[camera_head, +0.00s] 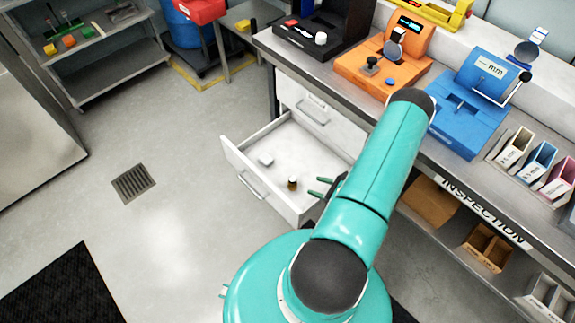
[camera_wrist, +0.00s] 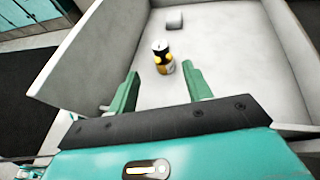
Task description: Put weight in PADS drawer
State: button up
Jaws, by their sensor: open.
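A white drawer (camera_head: 322,165) is pulled out from the bench; I cannot read a PADS label on it. It also shows in the wrist view (camera_wrist: 215,50). A small brass-and-dark cylinder with a pale top, likely the weight (camera_head: 292,184), stands upright on the drawer floor. In the wrist view the weight (camera_wrist: 162,57) stands just beyond my fingertips, between their lines. My gripper (camera_head: 320,187) is open and empty at the drawer's right side. Its two green fingers (camera_wrist: 162,80) point at the weight without touching it.
A small whitish block (camera_head: 266,159) lies in the drawer near its front; the wrist view shows it behind the weight (camera_wrist: 174,19). The drawer walls stand around my fingers. A closed drawer (camera_head: 315,108) is above. Orange (camera_head: 375,70) and blue (camera_head: 465,110) devices stand on the bench.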

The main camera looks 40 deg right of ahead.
jog(key=w+a+r+n+g+y, duration=0.25)
jog(key=w+a+r+n, duration=0.2)
jog(key=r, duration=0.55)
jog(key=w+a+r+n+g+y, duration=0.1)
jog(key=w+a+r+n+g, duration=0.25)
jog(key=r+n, duration=0.45)
jog(key=w+a+r+n+g+y, duration=0.1)
jog(key=w+a+r+n+g, duration=0.3)
jog(key=r, duration=0.8)
jog(key=s+a+r+n+t+h, duration=0.1)
jog(key=s+a+r+n+h, duration=0.3)
jog(key=r, duration=0.8)
jog(key=s+a+r+n+t+h, duration=0.1)
jog(key=s+a+r+n+h, duration=0.3)
jog(key=s+a+r+n, duration=0.4)
jog(key=a+r+n, duration=0.4)
jog(key=a, duration=0.2)
jog(key=shift+t, duration=0.3)
jog(key=shift+a+h, duration=0.1)
jog(key=shift+h, duration=0.15)
